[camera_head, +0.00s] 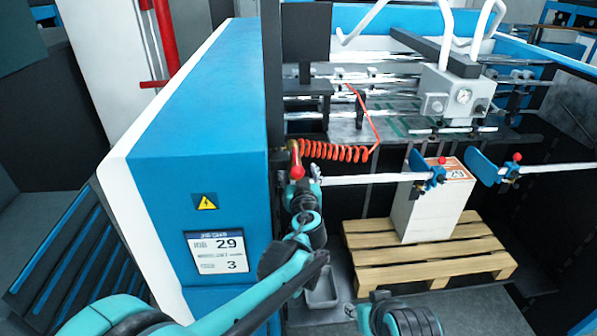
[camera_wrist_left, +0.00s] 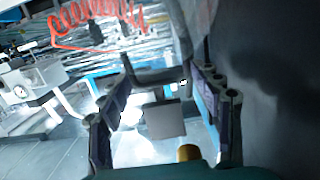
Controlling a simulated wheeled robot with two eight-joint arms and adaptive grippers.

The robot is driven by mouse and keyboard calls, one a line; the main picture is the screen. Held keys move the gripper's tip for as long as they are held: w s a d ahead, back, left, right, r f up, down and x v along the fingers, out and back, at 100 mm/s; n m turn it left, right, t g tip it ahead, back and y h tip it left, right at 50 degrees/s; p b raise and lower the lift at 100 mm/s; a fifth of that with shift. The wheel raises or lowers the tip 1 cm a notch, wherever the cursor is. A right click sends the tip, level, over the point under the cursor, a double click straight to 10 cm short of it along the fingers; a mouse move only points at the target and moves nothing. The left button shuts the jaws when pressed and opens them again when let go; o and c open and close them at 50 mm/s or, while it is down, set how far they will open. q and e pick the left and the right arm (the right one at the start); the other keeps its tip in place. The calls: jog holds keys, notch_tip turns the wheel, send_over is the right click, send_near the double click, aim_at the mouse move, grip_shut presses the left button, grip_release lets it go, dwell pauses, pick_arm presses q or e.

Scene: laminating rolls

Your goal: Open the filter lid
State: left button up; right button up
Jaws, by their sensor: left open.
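My left arm comes in from the bottom left, and my left gripper (camera_head: 297,177) is at the edge of the blue machine housing, beside a red-knobbed brass fitting (camera_head: 297,160). In the left wrist view the left gripper (camera_wrist_left: 157,75) has its fingers spread apart. A dark bar crosses between the fingertips, and a small grey square plate (camera_wrist_left: 165,119) shows beyond them. I cannot tell whether either belongs to the filter lid. No filter lid can be made out clearly; the wrist and gripper hide part of that area.
The blue housing (camera_head: 200,120) blocks the left side. A coiled red hose (camera_head: 335,151) hangs right of the left gripper. A wooden pallet (camera_head: 430,270) with a white stack (camera_head: 420,215) stands at the right. Horizontal bars with blue paddles (camera_head: 483,166) cross above it.

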pick_arm(q)
jog(key=s+r, duration=0.1)
jog(key=s, duration=1)
jog(key=shift+s+r, duration=0.15)
jog(key=shift+s, duration=0.1)
